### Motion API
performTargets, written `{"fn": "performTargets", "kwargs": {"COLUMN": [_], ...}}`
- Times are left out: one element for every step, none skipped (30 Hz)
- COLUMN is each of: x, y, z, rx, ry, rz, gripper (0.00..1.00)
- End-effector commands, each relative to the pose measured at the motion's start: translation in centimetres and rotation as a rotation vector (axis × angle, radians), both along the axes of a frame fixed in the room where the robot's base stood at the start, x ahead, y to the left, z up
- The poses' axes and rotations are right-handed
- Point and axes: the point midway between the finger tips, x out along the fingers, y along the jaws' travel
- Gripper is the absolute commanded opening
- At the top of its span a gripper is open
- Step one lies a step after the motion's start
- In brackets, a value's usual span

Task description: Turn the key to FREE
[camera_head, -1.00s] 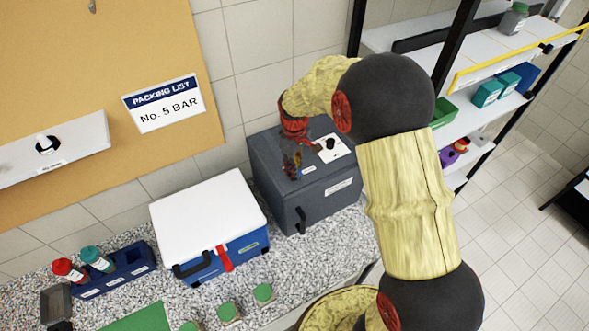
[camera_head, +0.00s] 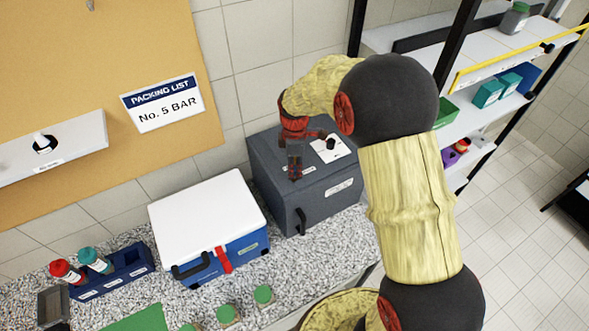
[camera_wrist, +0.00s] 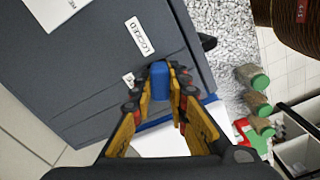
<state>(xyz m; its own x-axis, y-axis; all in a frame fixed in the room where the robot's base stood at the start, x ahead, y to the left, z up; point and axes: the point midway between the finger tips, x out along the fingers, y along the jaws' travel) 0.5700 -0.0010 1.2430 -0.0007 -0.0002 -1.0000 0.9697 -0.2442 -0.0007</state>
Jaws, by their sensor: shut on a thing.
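The dark grey box (camera_head: 270,158) stands against the wall, and its top fills much of the wrist view (camera_wrist: 70,75). My gripper (camera_wrist: 160,85) is over that top, its fingers closed around a blue key handle (camera_wrist: 159,78). In the head view my gripper (camera_head: 295,172) points down at the box top. A white label reading LOCKED (camera_wrist: 140,36) lies beside the key. A second small white label (camera_wrist: 128,80) is mostly hidden by a finger, so I cannot read it. The key's lower part and its lock are hidden.
A white-lidded blue case (camera_head: 207,210) stands left of the box. A white card (camera_head: 331,148) with a black knob (camera_head: 331,144) is on the box top. Several green-lidded jars (camera_head: 264,294) stand on the speckled counter (camera_head: 330,240). A shelf rack (camera_head: 480,70) rises at right.

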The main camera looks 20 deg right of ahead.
Motion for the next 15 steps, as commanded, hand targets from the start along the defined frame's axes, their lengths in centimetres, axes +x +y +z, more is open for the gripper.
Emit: {"fn": "performTargets", "kwargs": {"x": [0.04, 0.03, 0.03, 0.03, 0.02, 0.02, 0.02, 0.02, 0.03, 0.03, 0.03, 0.04, 0.04, 0.04, 0.05], "y": [-0.02, -0.02, -0.02, -0.02, -0.01, -0.01, -0.01, -0.01, -0.02, -0.02, -0.02, -0.02, -0.02, -0.02, -0.02], "z": [-0.04, -0.04, -0.05, -0.05, -0.05, -0.05, -0.05, -0.05, -0.05, -0.05, -0.04, -0.03, -0.02, -0.02, 0.0], "rx": [0.0, 0.0, 0.0, 0.0, 0.0, 0.0, 0.0, 0.0, 0.0, 0.0, 0.0, 0.0, 0.0, 0.0, 0.0], "ry": [-0.001, -0.001, -0.001, -0.001, -0.001, -0.001, -0.001, -0.001, -0.001, -0.001, -0.001, -0.001, -0.001, -0.001, -0.001], "rz": [0.059, 0.096, 0.146, 0.184, 0.221, 0.271, 0.308, 0.345, 0.396, 0.433, 0.467, 0.509, 0.537, 0.562, 0.587], "gripper": [0.0, 0.0, 0.0, 0.0, 0.0, 0.0, 0.0, 0.0, 0.0, 0.0, 0.0, 0.0, 0.0, 0.0, 0.0]}}
